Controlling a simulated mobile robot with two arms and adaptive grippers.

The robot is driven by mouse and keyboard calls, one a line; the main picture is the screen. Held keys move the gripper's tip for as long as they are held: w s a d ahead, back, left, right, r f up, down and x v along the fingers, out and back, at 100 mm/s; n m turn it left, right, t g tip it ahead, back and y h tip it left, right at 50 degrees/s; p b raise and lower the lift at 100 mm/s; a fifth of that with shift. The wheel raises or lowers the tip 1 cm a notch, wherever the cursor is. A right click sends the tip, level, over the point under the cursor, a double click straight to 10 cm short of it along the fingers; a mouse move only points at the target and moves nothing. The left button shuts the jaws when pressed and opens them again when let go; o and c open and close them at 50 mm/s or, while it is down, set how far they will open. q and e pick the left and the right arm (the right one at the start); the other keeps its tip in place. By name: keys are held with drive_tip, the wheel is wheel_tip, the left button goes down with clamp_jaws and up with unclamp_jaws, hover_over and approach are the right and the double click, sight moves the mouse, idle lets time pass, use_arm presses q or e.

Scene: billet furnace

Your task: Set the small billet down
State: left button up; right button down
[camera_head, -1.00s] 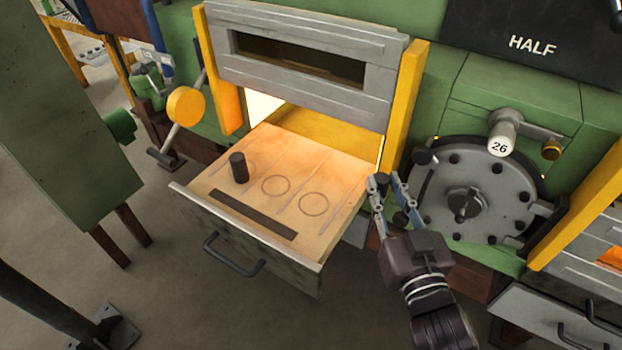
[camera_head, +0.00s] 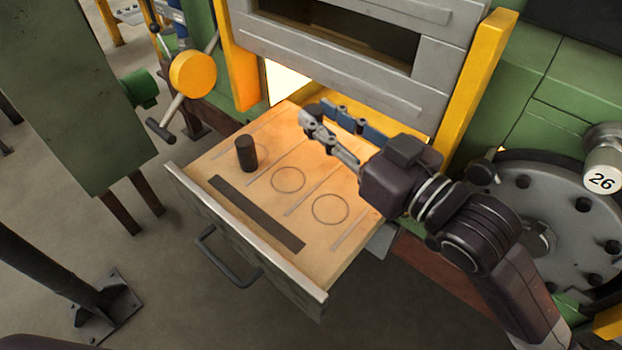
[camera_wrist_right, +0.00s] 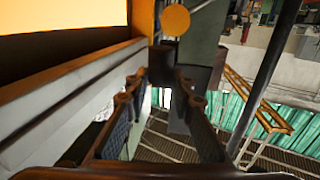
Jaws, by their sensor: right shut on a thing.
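My right gripper (camera_head: 322,112) reaches in from the right, over the back of the pulled-out drawer (camera_head: 312,268). Its fingers point left, above the drawer floor. In the right wrist view a dark block (camera_wrist_right: 165,56), seemingly the small billet, sits between the fingertips (camera_wrist_right: 160,82). The fingers hide most of it in the head view. Another dark billet (camera_head: 246,154) stands upright on the left ring mark in the drawer, apart from the gripper. The middle ring (camera_head: 288,180) and right ring (camera_head: 331,209) are bare. My left gripper is not in view.
The raised grey furnace door (camera_head: 340,70) and its yellow posts (camera_head: 478,70) stand close behind and beside my gripper. The glowing opening lies under the door. A dark strip (camera_head: 255,214) runs along the drawer's front. A yellow round knob (camera_head: 193,74) is at left.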

wheel_tip(320, 180, down, 8)
drive_tip(key=b, duration=0.1)
hover_over(320, 204)
wheel_tip(320, 204, down, 4)
drive_tip(key=shift+f, duration=0.65)
wheel_tip(320, 204, down, 4)
drive_tip(key=shift+r, duration=0.1)
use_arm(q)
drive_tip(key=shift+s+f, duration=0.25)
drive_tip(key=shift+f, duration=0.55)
use_arm(e)
drive_tip(key=c, duration=1.7)
unclamp_jaws()
drive_tip(key=shift+f, duration=0.2)
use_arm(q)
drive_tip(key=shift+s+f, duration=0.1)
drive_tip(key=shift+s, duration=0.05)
use_arm(e)
drive_tip(key=shift+o, duration=0.2)
